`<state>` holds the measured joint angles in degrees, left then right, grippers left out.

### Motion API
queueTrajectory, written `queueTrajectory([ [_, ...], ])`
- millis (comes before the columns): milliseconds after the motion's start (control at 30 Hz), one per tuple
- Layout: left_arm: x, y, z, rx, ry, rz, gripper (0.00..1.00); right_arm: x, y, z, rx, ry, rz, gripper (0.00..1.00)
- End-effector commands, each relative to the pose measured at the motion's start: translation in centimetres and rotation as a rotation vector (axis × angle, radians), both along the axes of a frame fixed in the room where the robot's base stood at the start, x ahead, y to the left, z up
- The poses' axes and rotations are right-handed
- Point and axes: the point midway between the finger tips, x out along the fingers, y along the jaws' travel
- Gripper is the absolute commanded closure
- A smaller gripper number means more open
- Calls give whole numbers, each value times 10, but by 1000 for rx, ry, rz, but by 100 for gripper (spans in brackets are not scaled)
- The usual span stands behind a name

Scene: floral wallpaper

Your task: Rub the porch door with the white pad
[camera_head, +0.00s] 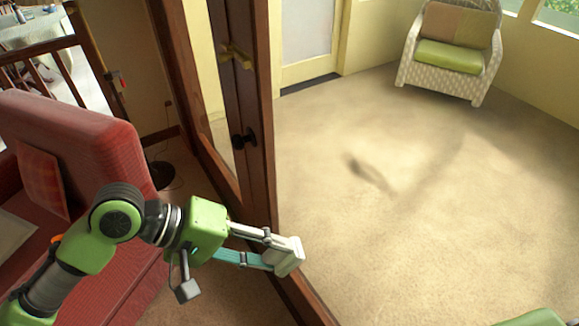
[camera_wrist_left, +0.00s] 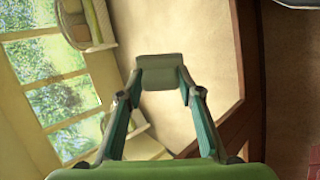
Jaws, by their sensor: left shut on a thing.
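My left gripper (camera_head: 274,252) is shut on the white pad (camera_head: 289,257), a small pale block held at its fingertips. In the left wrist view the pad (camera_wrist_left: 160,72) sits between the two fingers of the gripper (camera_wrist_left: 160,90). The porch door (camera_head: 262,110) is dark brown wood with glass, a black knob and a brass latch. The pad is at the lower part of the door's wooden edge in the head view; I cannot tell whether it touches. The wood also shows at the right of the left wrist view (camera_wrist_left: 247,75). My right gripper is not in view.
A red sofa (camera_head: 75,140) stands at the left, beside my left arm. Beyond the door, a wicker chair (camera_head: 452,50) with a green cushion stands at the back right. The beige porch floor (camera_head: 430,200) between is clear.

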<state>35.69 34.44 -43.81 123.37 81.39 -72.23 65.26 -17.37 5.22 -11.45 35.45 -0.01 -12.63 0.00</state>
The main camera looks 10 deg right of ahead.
Motion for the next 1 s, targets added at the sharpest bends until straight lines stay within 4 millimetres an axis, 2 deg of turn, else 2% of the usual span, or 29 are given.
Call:
queueTrajectory([
  [33,2,-15,17,-115,20,39,84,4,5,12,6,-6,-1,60],
  [100,10,-31,38,-267,20,104,84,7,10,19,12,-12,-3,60],
  [167,19,-40,55,-381,9,163,84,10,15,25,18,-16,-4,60],
  [300,42,-47,85,-565,-36,293,84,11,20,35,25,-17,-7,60],
  [400,55,-44,96,-634,-71,361,84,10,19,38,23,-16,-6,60],
  [667,68,-48,103,-678,-98,407,84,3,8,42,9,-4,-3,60],
  [1000,79,-81,103,-677,-96,404,84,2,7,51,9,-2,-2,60],
])
